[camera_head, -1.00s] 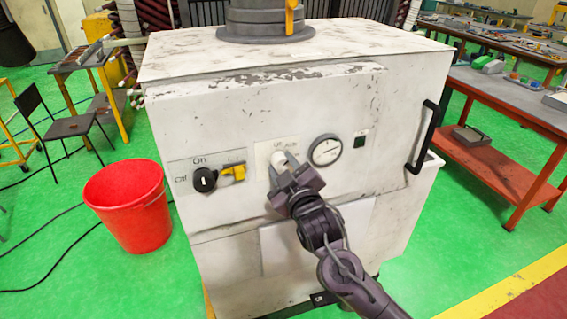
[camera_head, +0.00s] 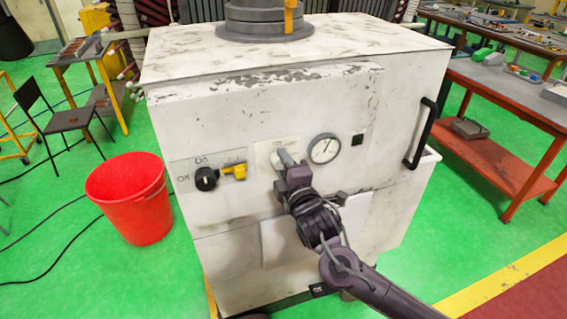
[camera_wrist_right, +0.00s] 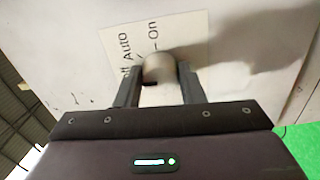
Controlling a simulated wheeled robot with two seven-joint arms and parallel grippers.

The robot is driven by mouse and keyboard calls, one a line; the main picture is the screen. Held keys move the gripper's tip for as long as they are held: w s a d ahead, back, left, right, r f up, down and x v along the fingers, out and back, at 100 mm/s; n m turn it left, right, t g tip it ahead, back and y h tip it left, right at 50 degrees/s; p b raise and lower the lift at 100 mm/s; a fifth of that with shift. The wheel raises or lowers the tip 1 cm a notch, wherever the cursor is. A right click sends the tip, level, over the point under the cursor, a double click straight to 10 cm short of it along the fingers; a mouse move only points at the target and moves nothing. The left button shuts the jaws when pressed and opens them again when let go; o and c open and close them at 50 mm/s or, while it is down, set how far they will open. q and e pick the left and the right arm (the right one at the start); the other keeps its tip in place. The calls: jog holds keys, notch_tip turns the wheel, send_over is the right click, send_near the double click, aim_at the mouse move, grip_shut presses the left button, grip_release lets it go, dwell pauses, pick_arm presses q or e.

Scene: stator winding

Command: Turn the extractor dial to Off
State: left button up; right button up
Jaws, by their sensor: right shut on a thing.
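The extractor dial is a pale round knob on a cream label plate on the front of the white cabinet (camera_head: 250,105). In the right wrist view the dial (camera_wrist_right: 158,68) sits between the two fingers of my right gripper (camera_wrist_right: 158,82), which is shut on it. Its label plate (camera_wrist_right: 190,35) reads "Auto" and "On", with a third word partly cut off. In the head view my right gripper (camera_head: 286,166) covers much of the dial. Which mark the dial points to cannot be made out. My left gripper is not in view.
A black switch (camera_head: 205,179) and yellow handle (camera_head: 236,171) are left of the dial. A round gauge (camera_head: 324,148) is to its right, with a black door handle (camera_head: 420,133) farther right. A red bucket (camera_head: 130,198) stands left of the cabinet.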

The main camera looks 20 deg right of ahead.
jog(key=shift+n, duration=0.6)
jog(key=o, duration=1)
jog(key=shift+s, duration=0.1)
jog(key=shift+s+f, duration=0.2)
jog(key=shift+s, duration=0.15)
jog(key=s+b, duration=0.1)
jog(key=s, duration=0.2)
jog(key=s+b, duration=0.2)
jog(key=s, duration=0.2)
jog(key=shift+d+r, duration=0.15)
